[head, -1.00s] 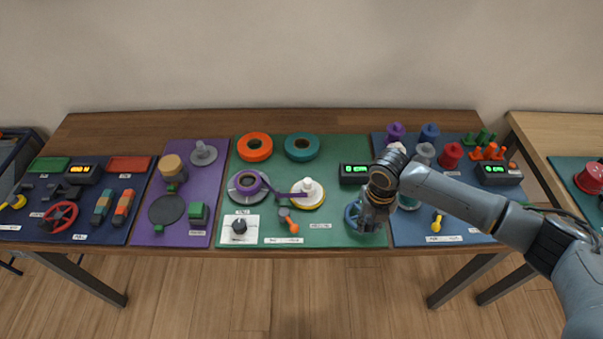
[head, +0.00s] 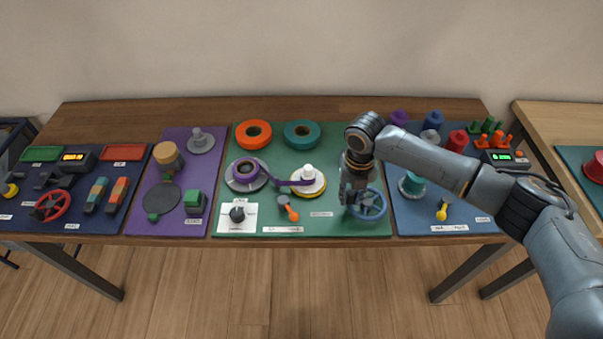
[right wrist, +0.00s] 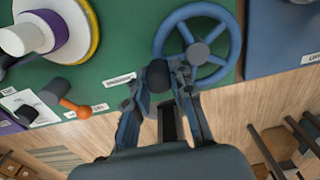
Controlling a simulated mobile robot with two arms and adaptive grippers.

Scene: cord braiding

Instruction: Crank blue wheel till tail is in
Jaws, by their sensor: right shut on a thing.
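The blue wheel (head: 376,211) is a spoked hand wheel at the front right of the green mat; it also shows in the right wrist view (right wrist: 228,38). My right gripper (head: 347,197) is at the wheel's left side. In the right wrist view its fingers (right wrist: 158,84) are shut on the wheel's dark crank knob (right wrist: 158,72). A purple tape tail (head: 288,183) runs from the purple roll (head: 245,170) to the white-hubbed spool (head: 308,174), which has a yellow rim. Whether the tail's end is free cannot be told. My left gripper is not in view.
A black dial on a white plate (head: 238,213) and an orange-handled lever (head: 288,208) stand left of the wheel. A teal spool (head: 412,186) stands close on the right, on the blue mat.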

